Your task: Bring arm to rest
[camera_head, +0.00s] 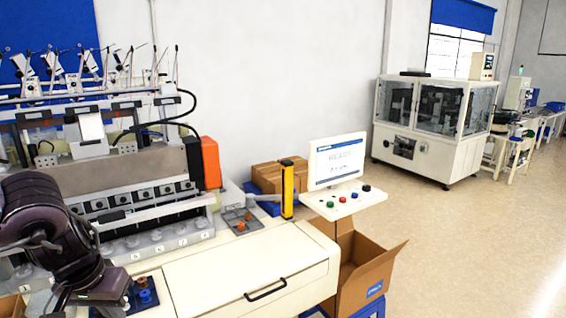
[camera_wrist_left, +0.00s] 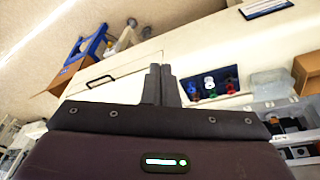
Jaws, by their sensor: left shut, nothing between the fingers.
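My left arm (camera_head: 45,225) comes in from the left in the head view, bent in front of the machine with the numbered feeder row. My left gripper (camera_wrist_left: 160,84) shows in the left wrist view, its two dark fingers together and empty. It points over the white cabinet top, clear of the small parts tray (camera_wrist_left: 213,98). In the head view I cannot make out the fingertips clearly. My right gripper is in neither view.
The feeder machine (camera_head: 110,192) fills the left side. A white drawer cabinet (camera_head: 250,262) stands in front. A control screen (camera_head: 337,160) with buttons, a yellow post (camera_head: 287,190) and an open cardboard box (camera_head: 365,265) are to the right. Open floor lies beyond.

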